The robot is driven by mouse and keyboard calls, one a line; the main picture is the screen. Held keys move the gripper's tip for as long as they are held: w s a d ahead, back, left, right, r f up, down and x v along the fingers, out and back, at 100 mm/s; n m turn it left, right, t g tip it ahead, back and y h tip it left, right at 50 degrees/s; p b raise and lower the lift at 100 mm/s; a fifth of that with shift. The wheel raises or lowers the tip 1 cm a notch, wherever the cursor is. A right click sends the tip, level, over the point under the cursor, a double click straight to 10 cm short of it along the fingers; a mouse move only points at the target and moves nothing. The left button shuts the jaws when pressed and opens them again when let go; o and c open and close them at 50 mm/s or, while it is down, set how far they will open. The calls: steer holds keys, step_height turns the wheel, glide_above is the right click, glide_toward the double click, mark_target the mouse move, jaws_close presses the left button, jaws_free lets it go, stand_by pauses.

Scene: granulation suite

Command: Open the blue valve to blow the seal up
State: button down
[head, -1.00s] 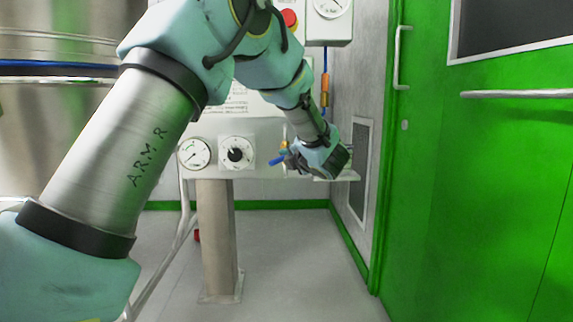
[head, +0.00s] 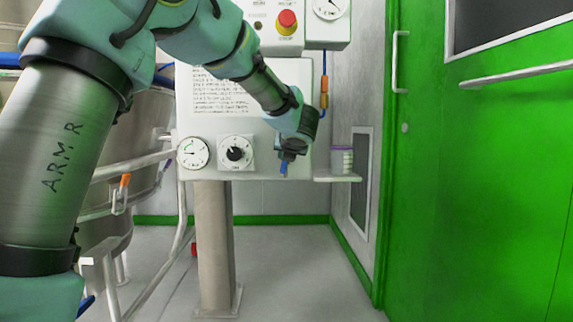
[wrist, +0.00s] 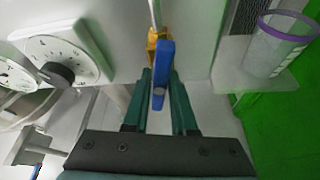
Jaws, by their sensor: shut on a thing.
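The blue valve handle (head: 284,168) hangs down at the lower right of the white panel in the head view. In the wrist view the blue handle (wrist: 160,72) lies between my fingers, its length running towards my palm. It joins a yellow valve body (wrist: 154,38) on a thin metal pipe. My gripper (head: 289,153) is at the handle from above in the head view, and hides most of the valve there. In the wrist view my gripper (wrist: 161,88) has its dark green fingers closed in on both sides of the handle.
Left of the valve are a dial knob (head: 236,153) and a gauge (head: 193,153). A small shelf (head: 335,178) at right bears a purple-rimmed container (head: 342,160). A steel vessel (head: 146,110) stands left. A green door (head: 480,200) fills the right. Floor below the panel is open.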

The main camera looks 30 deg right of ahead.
steer(key=shift+f+n+g+h+b, duration=0.1)
steer(key=shift+n+g+h+b, duration=0.2)
steer(key=shift+n+h+b, duration=0.35)
steer(key=shift+n, duration=0.25)
steer(key=c, duration=0.7)
jaws_free()
steer(key=p+v, duration=0.2)
steer(key=v, duration=0.9)
steer(key=shift+w, duration=0.15)
